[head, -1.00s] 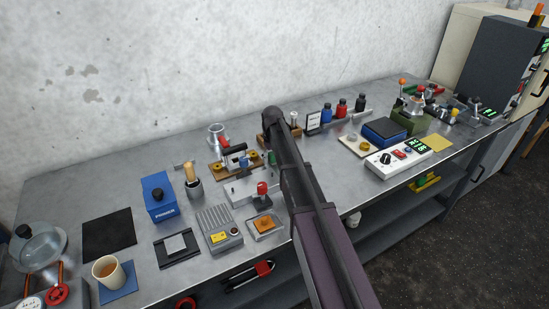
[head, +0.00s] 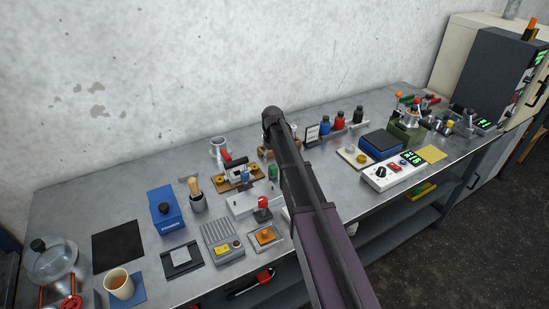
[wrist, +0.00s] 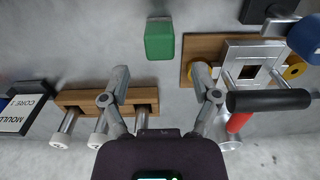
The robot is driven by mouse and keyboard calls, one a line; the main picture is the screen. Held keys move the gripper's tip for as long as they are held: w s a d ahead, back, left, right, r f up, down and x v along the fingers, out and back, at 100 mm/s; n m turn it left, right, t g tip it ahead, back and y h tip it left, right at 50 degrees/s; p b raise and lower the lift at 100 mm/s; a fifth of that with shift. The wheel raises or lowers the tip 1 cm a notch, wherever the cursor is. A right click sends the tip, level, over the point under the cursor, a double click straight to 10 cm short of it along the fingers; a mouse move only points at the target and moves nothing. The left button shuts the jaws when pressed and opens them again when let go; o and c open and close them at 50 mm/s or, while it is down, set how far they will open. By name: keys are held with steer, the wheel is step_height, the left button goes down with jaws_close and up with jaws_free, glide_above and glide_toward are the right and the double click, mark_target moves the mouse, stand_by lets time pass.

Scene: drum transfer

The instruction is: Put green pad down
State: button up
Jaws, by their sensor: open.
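The green pad (wrist: 160,40) is a small green block with a grey end. It rests on the bench, just ahead of my gripper in the wrist view. In the head view it is a small green patch (head: 273,172) left of my arm. My gripper (wrist: 160,78) is open, with its two fingers spread wide and nothing between them. The pad lies beyond the fingertips, roughly centred between them and apart from both. In the head view my arm hides the gripper.
A wooden board (wrist: 200,45) with a metal fixture and black handle is close on the right. A labelled block (wrist: 22,112) stands far left. Bare bench lies left of the pad.

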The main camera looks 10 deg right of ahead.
mark_target(273, 168)
steer(key=shift+r+p, duration=2.4)
steer(key=shift+r, duration=0.35)
steer(key=shift+s, duration=0.1)
steer(key=shift+s, duration=0.4)
steer(key=s+m, duration=0.3)
steer(key=s, duration=2.5)
steer(key=shift+s+d+m, duration=0.25)
steer(key=shift+d+m, duration=0.05)
steer(key=shift+d, duration=0.15)
